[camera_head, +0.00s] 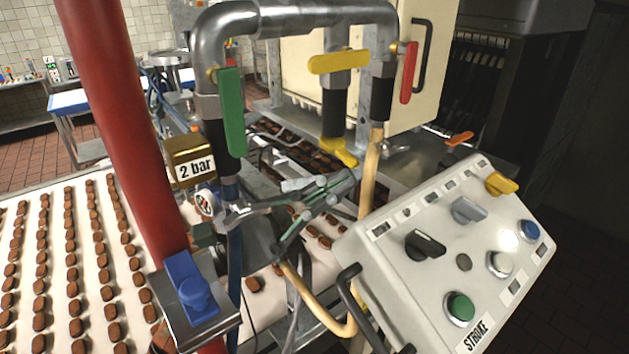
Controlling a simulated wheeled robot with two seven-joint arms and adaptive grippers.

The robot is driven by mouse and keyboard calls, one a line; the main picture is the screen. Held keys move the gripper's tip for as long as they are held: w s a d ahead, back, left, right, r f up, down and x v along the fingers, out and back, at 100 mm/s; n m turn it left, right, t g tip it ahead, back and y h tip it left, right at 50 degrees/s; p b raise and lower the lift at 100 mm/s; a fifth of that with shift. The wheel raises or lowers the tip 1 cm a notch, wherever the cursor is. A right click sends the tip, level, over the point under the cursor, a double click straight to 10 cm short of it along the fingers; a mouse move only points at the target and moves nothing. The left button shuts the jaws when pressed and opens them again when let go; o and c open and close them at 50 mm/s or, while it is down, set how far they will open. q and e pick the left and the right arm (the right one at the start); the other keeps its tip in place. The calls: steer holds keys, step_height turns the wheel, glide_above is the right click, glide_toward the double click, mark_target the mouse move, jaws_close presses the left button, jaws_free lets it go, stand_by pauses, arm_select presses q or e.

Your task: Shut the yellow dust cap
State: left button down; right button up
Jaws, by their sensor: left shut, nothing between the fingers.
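The yellow dust cap (339,151) is at the lower end of the black middle hose fitting, under the yellow lever handle (338,62). It looks tilted, its lower edge slanting down to the right; I cannot tell whether it is fully off the opening. My left gripper (349,178) reaches in from the lower left with thin grey-green finger links. Its fingers are shut and empty, with the tips just below the cap. I cannot tell whether they touch it. My right gripper is not in view.
A steel pipe (300,17) carries green (231,112) and red (406,72) lever handles. A tan hose (370,172) hangs right of the cap. A control panel (400,280) fills the lower right. A red post (115,120) and chocolate-covered conveyor (90,268) are at left.

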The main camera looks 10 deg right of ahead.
arm_select(q)
steer(key=shift+s+d+r, duration=0.2)
steer(key=shift+r, duration=0.25)
steer(key=shift+s+d+r, duration=0.15)
steer(key=shift+d+r, duration=0.05)
steer(key=shift+r, duration=0.25)
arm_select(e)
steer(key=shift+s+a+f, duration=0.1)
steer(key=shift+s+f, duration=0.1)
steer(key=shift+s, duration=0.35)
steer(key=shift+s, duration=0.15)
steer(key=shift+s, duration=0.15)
arm_select(q)
steer(key=shift+w+f, duration=0.1)
steer(key=shift+f, duration=0.05)
